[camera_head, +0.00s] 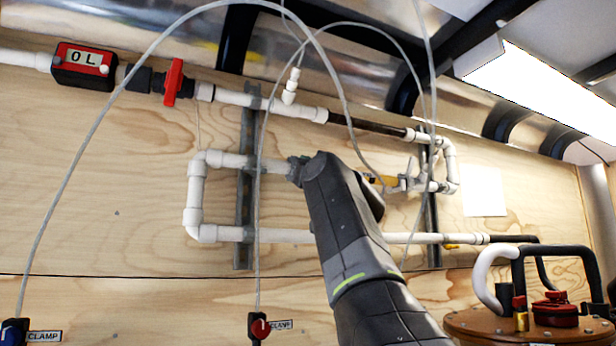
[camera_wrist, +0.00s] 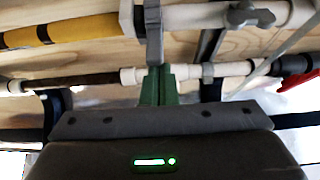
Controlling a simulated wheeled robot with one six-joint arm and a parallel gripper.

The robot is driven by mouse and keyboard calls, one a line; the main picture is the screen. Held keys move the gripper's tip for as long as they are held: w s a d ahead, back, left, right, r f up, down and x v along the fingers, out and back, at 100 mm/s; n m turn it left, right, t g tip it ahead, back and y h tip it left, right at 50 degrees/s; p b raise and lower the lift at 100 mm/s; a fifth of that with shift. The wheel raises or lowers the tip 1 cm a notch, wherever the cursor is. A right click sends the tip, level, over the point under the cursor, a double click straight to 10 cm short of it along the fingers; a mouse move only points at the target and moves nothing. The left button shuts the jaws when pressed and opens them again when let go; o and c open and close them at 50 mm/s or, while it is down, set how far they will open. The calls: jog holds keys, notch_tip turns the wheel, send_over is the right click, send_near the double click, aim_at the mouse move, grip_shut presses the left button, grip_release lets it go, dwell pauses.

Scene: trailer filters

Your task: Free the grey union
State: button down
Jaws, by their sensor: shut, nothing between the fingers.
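In the head view a grey fitting (camera_head: 293,169) sits on the middle white pipe, just left of my wrist. In the wrist view a narrow upright grey piece (camera_wrist: 154,35) stands beside a white collar (camera_wrist: 127,20) on the pipe. A darker grey fitting with wings (camera_wrist: 248,15) is on the white pipe to its right. I cannot tell for sure which grey piece is the union. My gripper (camera_wrist: 158,80) has its green fingers together and empty, tips right at the narrow grey piece. Whether they touch is unclear. In the head view my wrist hides the fingers.
A yellow pipe section (camera_wrist: 50,32) adjoins the white collar. The upper pipe with its dark section (camera_head: 367,124) runs close by. Wall struts (camera_head: 245,200) carry the pipes. Thin hoses (camera_head: 262,220) hang in front.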

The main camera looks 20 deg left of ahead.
jog(key=shift+w+a+f+b, duration=0.15)
jog(key=shift+f+b, duration=0.45)
jog(key=shift+w+a+f+b, duration=0.1)
jog(key=shift+f+b, duration=0.45)
jog(key=shift+b, duration=0.05)
jog(key=shift+f, duration=0.15)
notch_tip(320, 180, up, 4)
jog(key=s+d+p, duration=0.2)
jog(key=p, duration=0.1)
jog(key=s+d+f+b, duration=0.4)
jog(key=f+b, duration=0.2)
jog(key=f, duration=0.1)
jog(key=shift+d+f, duration=0.15)
jog(key=shift+d, duration=0.25)
